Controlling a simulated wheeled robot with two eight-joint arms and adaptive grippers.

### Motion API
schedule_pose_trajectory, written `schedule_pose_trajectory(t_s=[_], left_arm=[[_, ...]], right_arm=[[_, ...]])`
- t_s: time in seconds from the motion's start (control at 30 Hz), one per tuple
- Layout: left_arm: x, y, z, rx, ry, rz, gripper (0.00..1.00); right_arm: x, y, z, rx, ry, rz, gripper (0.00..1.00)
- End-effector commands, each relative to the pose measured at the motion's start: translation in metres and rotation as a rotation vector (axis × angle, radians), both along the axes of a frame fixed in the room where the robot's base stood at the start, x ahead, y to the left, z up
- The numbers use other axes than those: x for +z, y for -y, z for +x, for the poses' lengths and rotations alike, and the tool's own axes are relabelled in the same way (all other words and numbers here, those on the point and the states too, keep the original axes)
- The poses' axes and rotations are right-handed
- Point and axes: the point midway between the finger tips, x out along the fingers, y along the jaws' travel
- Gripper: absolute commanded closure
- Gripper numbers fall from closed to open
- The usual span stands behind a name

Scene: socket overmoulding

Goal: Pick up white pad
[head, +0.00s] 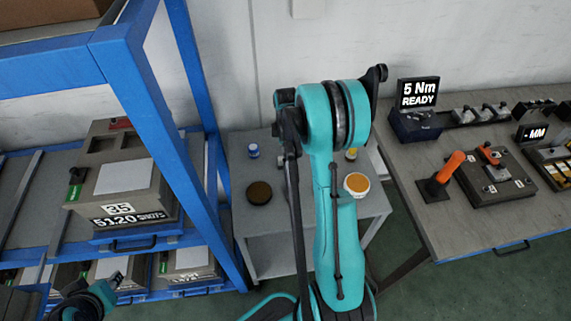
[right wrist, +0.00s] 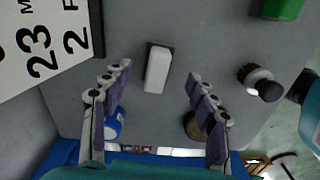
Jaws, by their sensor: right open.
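The white pad (right wrist: 157,72) is a small white block with a dark edge or base at its far end. In the right wrist view it lies on a grey surface, ahead of my right gripper (right wrist: 158,74). The gripper's two purple-lined fingers are spread wide, one to each side of the pad in the picture, with nothing between them held. How far the pad lies below the fingertips I cannot tell. In the head view my teal right arm hides the gripper, and I cannot make out the pad there. My left gripper does not show.
A small grey table (head: 248,222) holds a blue-capped jar (head: 253,151), a brown disc (head: 259,193) and an orange-topped white tub (head: 356,184). A blue rack (head: 121,60) stands left. A workbench (head: 447,222) with tools stands right.

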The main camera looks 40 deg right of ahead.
Motion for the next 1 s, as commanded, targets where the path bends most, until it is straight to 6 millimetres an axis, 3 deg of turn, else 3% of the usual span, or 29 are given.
schedule_pose_trajectory(t_s=[0.03,0.2,0.43,0.47,0.63,0.67,1.0], left_arm=[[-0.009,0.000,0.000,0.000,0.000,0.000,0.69],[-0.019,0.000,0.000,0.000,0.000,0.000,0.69],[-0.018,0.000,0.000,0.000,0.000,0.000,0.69],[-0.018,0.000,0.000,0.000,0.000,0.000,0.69],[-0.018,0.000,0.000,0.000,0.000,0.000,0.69],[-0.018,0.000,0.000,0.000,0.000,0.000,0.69],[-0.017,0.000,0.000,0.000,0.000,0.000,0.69]], right_arm=[[-0.013,0.000,0.003,0.000,0.000,0.000,0.41],[-0.036,0.000,0.004,-0.001,0.001,-0.001,0.41],[-0.037,0.000,0.004,-0.001,0.001,-0.001,0.41],[-0.036,0.000,0.004,-0.001,0.001,-0.001,0.47],[-0.036,0.000,0.004,-0.001,0.001,-0.001,0.92],[-0.036,0.000,0.004,-0.001,0.001,-0.001,0.95],[-0.034,0.000,0.004,-0.001,0.001,-0.001,0.95]])
